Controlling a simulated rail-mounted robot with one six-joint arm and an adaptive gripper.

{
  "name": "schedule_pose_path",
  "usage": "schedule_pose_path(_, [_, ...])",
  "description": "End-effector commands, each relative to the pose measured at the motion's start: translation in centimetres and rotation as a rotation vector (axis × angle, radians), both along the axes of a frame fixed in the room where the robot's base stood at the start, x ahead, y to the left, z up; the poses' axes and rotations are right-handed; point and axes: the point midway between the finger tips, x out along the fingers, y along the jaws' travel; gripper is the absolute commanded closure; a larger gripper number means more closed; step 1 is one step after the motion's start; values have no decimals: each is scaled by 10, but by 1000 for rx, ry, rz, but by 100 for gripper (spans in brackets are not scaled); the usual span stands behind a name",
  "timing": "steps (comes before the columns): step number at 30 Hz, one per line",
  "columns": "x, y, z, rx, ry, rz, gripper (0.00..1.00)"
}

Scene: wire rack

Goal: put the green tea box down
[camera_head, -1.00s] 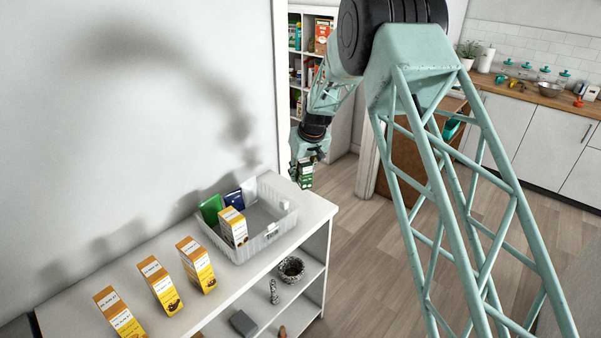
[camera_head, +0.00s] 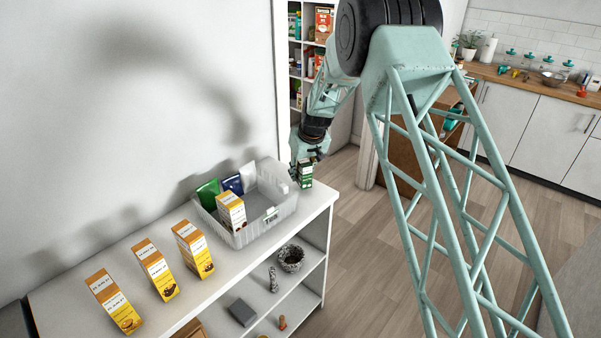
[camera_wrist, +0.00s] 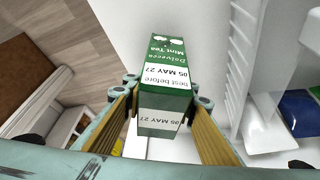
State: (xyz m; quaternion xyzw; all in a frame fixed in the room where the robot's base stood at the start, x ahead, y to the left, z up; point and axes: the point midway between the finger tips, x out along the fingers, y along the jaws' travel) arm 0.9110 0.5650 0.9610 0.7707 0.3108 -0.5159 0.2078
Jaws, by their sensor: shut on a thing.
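The green tea box (camera_head: 305,174) is a small green and white carton reading "Mint Tea". It is upright in the head view, at the right end of the white shelf top (camera_head: 318,200), just right of the clear basket (camera_head: 283,209). My gripper (camera_head: 307,158) is shut on it from above. In the wrist view, the fingers grip the box (camera_wrist: 166,92) from both sides, with the pale shelf top behind it. I cannot tell whether its base touches the shelf.
The basket, labelled as tea, holds a yellow carton (camera_head: 231,211), a green packet (camera_head: 208,193) and a blue packet (camera_head: 233,184). Several yellow-orange cartons stand left of it, including this one (camera_head: 193,248). The shelf's right edge drops to the floor.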

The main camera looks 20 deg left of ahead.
Motion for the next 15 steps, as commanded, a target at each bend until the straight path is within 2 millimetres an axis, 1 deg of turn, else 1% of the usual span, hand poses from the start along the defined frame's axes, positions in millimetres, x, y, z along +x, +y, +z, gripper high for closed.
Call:
schedule_pose_path(1, [0,0,-4,0,0,0,86])
schedule_pose_path(6, [0,0,-9,0,0,0,86])
schedule_pose_path(15, [0,0,-11,1,-1,0,86])
